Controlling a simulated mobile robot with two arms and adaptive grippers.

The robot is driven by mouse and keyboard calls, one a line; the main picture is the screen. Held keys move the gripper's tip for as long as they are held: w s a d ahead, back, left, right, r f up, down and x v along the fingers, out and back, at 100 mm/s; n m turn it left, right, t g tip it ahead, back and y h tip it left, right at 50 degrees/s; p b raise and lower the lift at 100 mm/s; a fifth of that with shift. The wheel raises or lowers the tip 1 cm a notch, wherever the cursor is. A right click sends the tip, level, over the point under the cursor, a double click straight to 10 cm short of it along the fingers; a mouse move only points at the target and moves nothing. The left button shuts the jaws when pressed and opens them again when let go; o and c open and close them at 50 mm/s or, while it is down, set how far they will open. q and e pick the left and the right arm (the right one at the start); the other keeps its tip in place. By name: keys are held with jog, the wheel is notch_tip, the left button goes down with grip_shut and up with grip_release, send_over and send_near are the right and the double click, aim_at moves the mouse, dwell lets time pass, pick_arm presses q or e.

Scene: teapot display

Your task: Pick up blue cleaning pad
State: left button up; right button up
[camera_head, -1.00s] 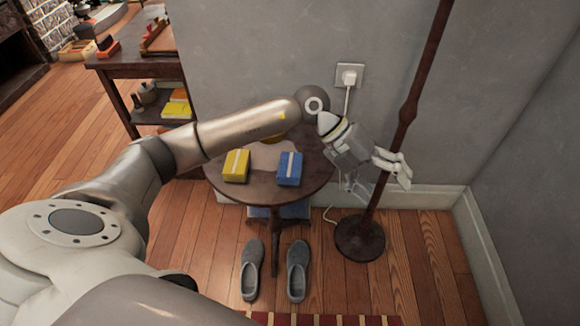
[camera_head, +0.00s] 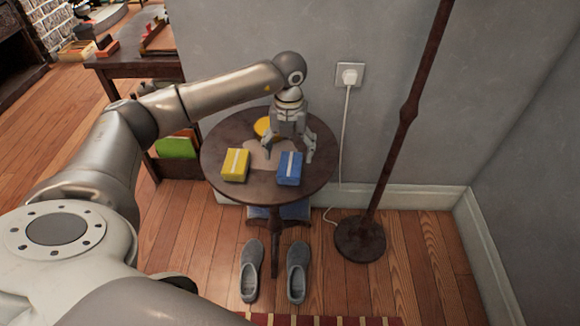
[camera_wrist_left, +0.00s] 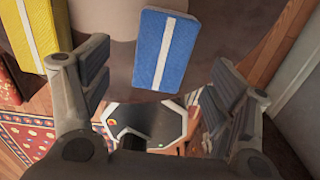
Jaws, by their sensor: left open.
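The blue cleaning pad (camera_head: 289,168), with a white stripe, lies on the right part of the small round table (camera_head: 232,194). In the left wrist view the blue pad (camera_wrist_left: 167,50) shows at top centre, ahead of and between the fingers. My left gripper (camera_head: 288,157) is open and empty. It points down over the table, just behind the blue pad, and does not visibly hold it. In the left wrist view its two fingers (camera_wrist_left: 160,95) are wide apart. My right gripper is not in view.
A yellow pad (camera_head: 235,165) lies left of the blue one and shows in the left wrist view (camera_wrist_left: 35,30). A round yellow object (camera_head: 263,127) sits behind. A lamp pole (camera_head: 385,165) stands right of the table. Slippers (camera_head: 250,272) lie on the floor in front.

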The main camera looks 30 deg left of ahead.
aim_at(290, 164)
pick_arm(q)
jog(key=f, duration=0.5)
jog(key=shift+d+b, duration=0.2)
jog(key=shift+b, duration=0.15)
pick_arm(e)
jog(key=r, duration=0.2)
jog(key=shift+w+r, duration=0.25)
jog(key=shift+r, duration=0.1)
pick_arm(q)
jog(key=shift+c, duration=0.3)
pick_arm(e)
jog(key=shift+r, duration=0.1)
pick_arm(q)
jog(key=shift+c, duration=1.3)
jog(key=c, duration=0.7)
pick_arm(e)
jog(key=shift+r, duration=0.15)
